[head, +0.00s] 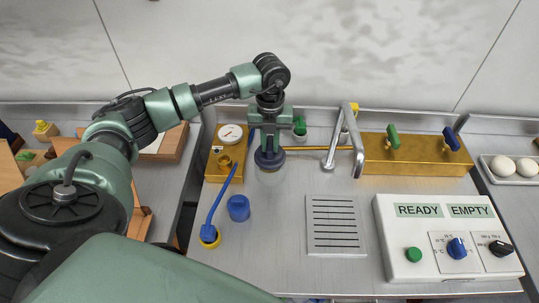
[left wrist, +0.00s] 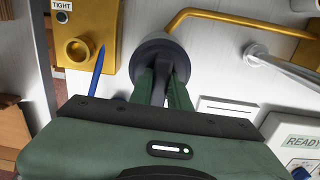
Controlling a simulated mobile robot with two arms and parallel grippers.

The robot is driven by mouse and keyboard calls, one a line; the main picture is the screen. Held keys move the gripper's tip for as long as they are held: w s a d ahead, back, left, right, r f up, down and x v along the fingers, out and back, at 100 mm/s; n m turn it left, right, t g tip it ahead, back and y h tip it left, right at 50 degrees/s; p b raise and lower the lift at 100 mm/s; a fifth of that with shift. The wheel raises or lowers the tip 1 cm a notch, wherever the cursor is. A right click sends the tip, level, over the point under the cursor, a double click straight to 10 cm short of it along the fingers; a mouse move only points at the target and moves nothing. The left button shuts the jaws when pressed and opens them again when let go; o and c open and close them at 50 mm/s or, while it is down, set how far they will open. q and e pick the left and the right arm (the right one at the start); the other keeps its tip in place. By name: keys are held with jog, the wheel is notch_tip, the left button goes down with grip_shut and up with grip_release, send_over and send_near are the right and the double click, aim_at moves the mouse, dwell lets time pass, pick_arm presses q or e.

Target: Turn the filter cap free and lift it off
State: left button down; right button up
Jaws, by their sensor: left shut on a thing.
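The filter cap (head: 269,161) is a dark grey round piece at the end of a brass pipe, behind the middle of the steel counter. It also shows in the left wrist view (left wrist: 151,47), upright grip part between my fingers. My left gripper (head: 268,143) points down over the cap and is shut on it. In the left wrist view its green fingers (left wrist: 165,84) close on the cap's dark raised part. The cap's underside is hidden, so I cannot tell whether it sits loose or fast. My right gripper is not in view.
A brass block (head: 213,171) with a white dial stands close left; its label reads TIGHT. A blue lever (head: 218,204) and blue cup (head: 238,208) are in front. Right are a tap (head: 356,143), a brass valve block (head: 418,165), a grate (head: 335,226) and a control box (head: 442,277).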

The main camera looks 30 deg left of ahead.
pick_arm(q)
jog(key=shift+r+p, duration=0.7)
jog(key=shift+r, duration=0.7)
